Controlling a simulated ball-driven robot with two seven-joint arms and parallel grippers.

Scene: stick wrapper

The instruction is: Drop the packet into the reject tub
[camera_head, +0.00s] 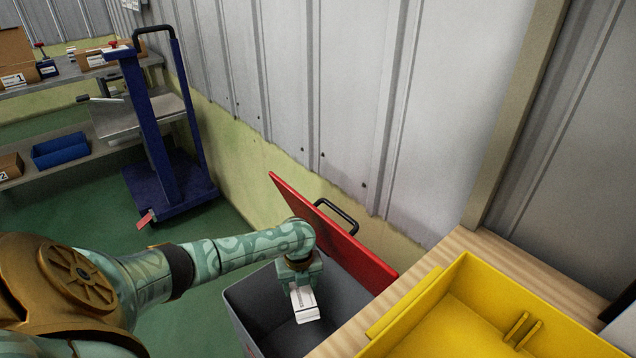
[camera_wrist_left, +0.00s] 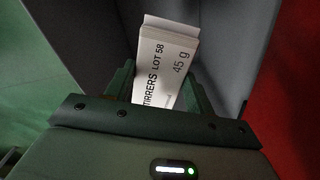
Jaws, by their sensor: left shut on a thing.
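My left gripper (camera_head: 302,289) reaches in from the left and points down over the open grey tub. It is shut on a white packet (camera_head: 306,306), which hangs below the fingers. In the left wrist view the packet (camera_wrist_left: 168,62) shows printed text with "LOT 58" and "45 g" between the fingers of the left gripper (camera_wrist_left: 163,90). The grey reject tub (camera_head: 262,302) has its red lid (camera_head: 335,235) raised at the back. The wrist view shows the tub's grey walls (camera_wrist_left: 225,40) around the packet. My right gripper is not in view.
A wooden bench (camera_head: 490,250) with a yellow tray (camera_head: 470,330) stands right of the tub. A corrugated wall (camera_head: 330,90) rises behind the lid. A blue lift trolley (camera_head: 160,130) and shelves (camera_head: 90,145) stand at the far left. Green floor (camera_head: 110,220) is open between.

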